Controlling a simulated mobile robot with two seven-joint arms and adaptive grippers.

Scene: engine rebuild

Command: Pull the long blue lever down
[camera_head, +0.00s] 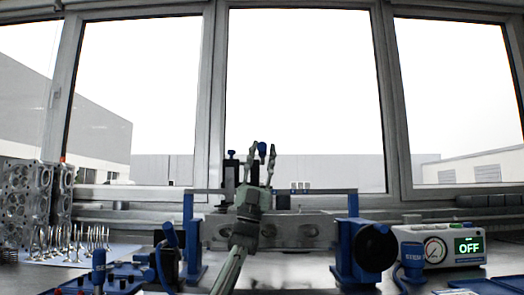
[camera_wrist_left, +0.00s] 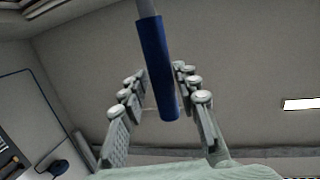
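The long blue lever (camera_wrist_left: 157,68) is a blue cylindrical grip on a grey rod. In the head view only its blue end (camera_head: 262,147) shows, above the fixture and between the fingers of my left gripper (camera_head: 263,152). In the left wrist view the open fingers of my left gripper (camera_wrist_left: 158,88) stand on either side of the blue grip. A gap shows on its left; on its right the fingers look close, and I cannot tell whether they touch. My right gripper is in neither view.
A metal fixture (camera_head: 290,228) with blue end supports (camera_head: 345,240) stands on the bench behind my left arm. A vacuum tester (camera_head: 440,246) reading OFF stands at the right. Cylinder heads (camera_head: 27,205) and several valves (camera_head: 75,240) are at the left. Windows lie behind.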

